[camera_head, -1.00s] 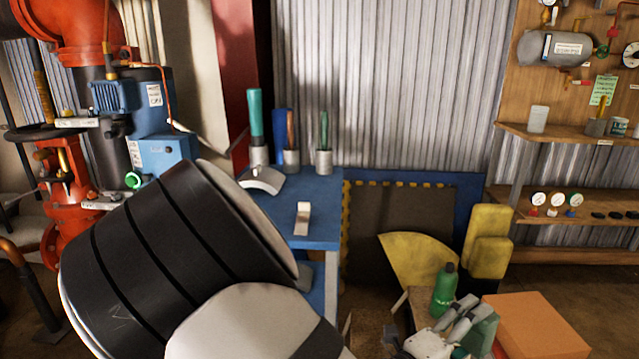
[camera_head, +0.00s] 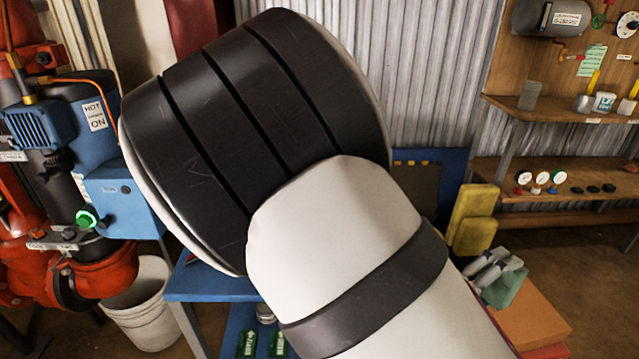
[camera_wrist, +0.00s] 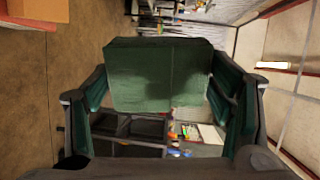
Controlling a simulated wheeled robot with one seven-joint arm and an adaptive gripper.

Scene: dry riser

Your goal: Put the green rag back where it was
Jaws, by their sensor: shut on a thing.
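A dark green, block-like folded cloth (camera_wrist: 160,62), which I take for the green rag, shows in the wrist view between the fingers of my gripper (camera_wrist: 160,90). The fingers stand on its left and right sides, and my gripper is shut on it. In the head view my arm hides my gripper and the rag. The floor and shelving show well beyond the rag in the wrist view.
A blue table (camera_head: 215,282) stands partly behind my arm. A white bucket (camera_head: 145,305) is on the floor beside it, below the red pipework and blue pump (camera_head: 35,128). A wooden shelf unit (camera_head: 560,170) is at right. An orange box (camera_head: 535,315) sits lower right.

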